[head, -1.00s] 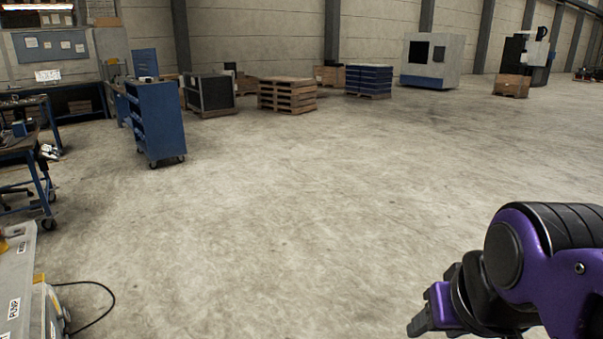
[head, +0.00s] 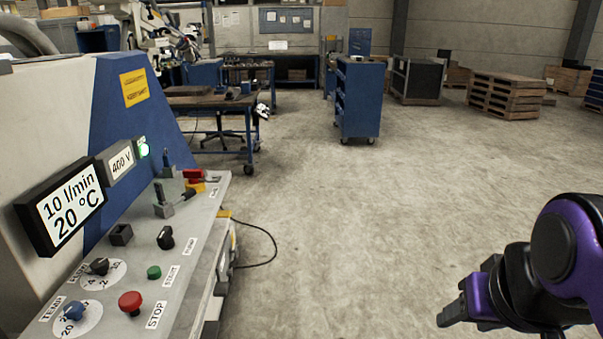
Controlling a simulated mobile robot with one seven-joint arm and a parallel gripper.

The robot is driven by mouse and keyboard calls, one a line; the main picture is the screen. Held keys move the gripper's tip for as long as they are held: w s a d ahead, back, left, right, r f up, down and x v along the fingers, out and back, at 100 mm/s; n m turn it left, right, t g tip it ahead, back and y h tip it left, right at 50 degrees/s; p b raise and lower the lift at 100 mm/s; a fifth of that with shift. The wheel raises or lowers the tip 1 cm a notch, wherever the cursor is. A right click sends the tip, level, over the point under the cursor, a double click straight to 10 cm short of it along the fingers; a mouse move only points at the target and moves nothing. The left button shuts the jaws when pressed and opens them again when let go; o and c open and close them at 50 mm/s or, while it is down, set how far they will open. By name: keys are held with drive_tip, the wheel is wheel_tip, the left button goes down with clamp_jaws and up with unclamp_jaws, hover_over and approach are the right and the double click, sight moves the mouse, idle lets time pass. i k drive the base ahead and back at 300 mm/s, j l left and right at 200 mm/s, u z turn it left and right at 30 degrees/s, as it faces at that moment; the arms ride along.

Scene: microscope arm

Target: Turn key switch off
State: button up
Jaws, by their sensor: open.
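A grey control panel (head: 205,225) slopes along the left of the head view. It carries a red switch handle (head: 195,175) at its far end, a grey lever block (head: 170,202), and a black rotary switch (head: 165,238) beside a small label. A small black block (head: 121,234) sits left of that switch. Which of these is the key switch I cannot tell, nor its position. My gripper (head: 447,313) is at the lower right, open, far right of the panel and touching nothing; its finger gap is hard to make out.
The panel also has a green button (head: 153,272), a red STOP button (head: 130,303), a black knob (head: 99,266) and a blue knob (head: 73,310). A display (head: 62,207) reads 10 l/min, 20 °C. A cable (head: 262,235) lies on the floor. Open floor separates panel and gripper.

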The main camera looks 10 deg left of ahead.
sight(167, 211)
drive_tip(key=i+l+u, duration=0.1)
drive_tip(key=i+u, duration=0.25)
drive_tip(key=i, duration=0.8)
drive_tip(key=i+u, duration=0.5)
drive_tip(key=u, duration=0.15)
drive_tip(key=i+l+u, duration=0.2)
drive_tip(key=u, duration=0.15)
